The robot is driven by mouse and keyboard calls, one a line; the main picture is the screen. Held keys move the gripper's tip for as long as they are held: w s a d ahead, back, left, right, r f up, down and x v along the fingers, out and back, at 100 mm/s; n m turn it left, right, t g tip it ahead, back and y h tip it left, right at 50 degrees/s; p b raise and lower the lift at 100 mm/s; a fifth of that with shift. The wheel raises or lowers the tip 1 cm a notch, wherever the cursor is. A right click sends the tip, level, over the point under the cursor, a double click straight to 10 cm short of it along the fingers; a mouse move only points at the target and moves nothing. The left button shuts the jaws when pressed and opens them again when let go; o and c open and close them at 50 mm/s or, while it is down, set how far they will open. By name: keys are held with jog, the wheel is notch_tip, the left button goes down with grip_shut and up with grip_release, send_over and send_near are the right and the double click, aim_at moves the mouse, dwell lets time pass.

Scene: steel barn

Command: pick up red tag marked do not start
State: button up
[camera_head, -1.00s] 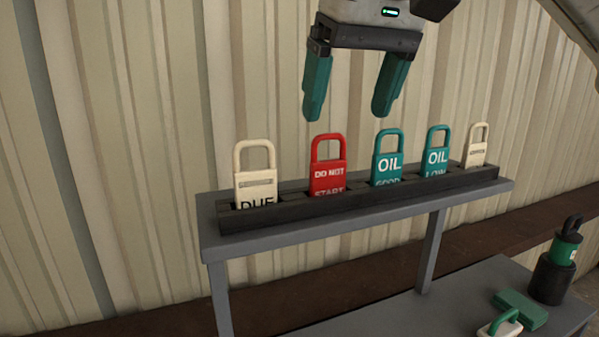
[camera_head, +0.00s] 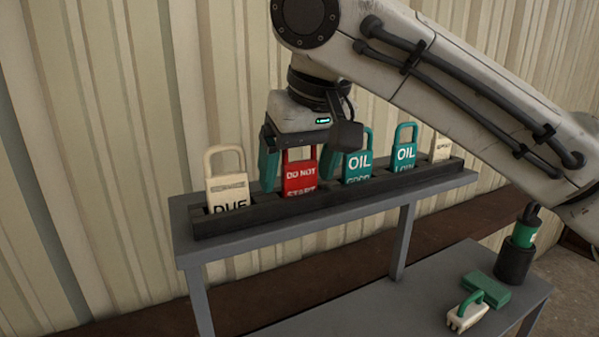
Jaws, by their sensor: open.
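The red tag (camera_head: 300,176) reads "DO NOT START" and stands upright in a slot of the dark rack (camera_head: 222,222). Its lower edge is hidden in the rack. My gripper (camera_head: 298,167) is lowered over it, open, with one teal finger on the left of the tag and the other on the right. The top of the tag's loop is hidden behind the gripper body. I cannot tell whether the fingers touch the tag.
A cream "DUE" tag (camera_head: 228,187) stands left of the red one. A grey shelf (camera_head: 300,222) carries the rack. Below, a lower table (camera_head: 400,312) holds a green block (camera_head: 486,291). A ribbed wall is close behind.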

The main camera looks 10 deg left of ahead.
jog(key=shift+c, duration=0.4)
jog(key=c, duration=1)
jog(key=shift+r, duration=0.1)
